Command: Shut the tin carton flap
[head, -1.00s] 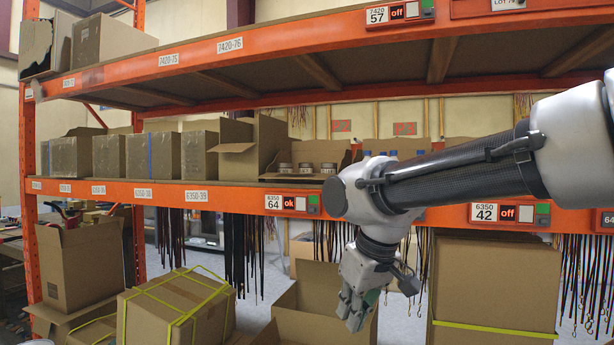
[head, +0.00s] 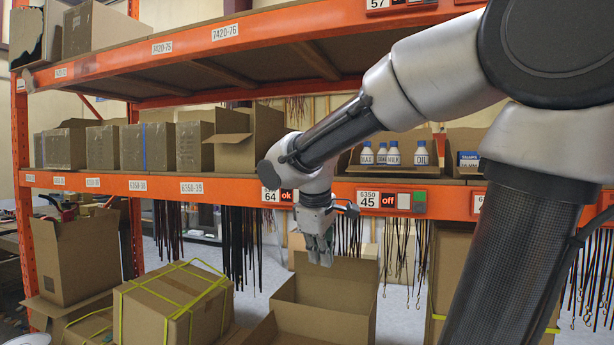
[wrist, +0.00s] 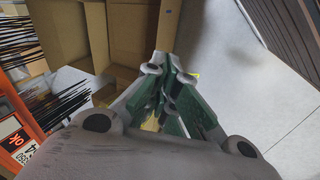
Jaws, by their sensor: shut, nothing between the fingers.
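My gripper (head: 320,256) hangs fingers down in front of the lower shelf beam, above a large open carton below. Its green-lined fingers (wrist: 172,78) are shut and empty in the wrist view. The tins are not visible now; my arm covers the shelf spot near the 64 label where they stood. A brown carton (head: 267,135) with an open flap (head: 232,138) sticking out to the left stands just left of my arm. I cannot tell whether that flap belongs to the tin carton. My gripper touches no flap.
The orange shelf beam (head: 120,184) runs across behind my gripper. The large open carton (head: 335,290) stands below it. A strapped box (head: 172,305) is at lower left. Bottles (head: 393,154) stand in a carton right of my arm. Dark straps (head: 240,240) hang under the shelf.

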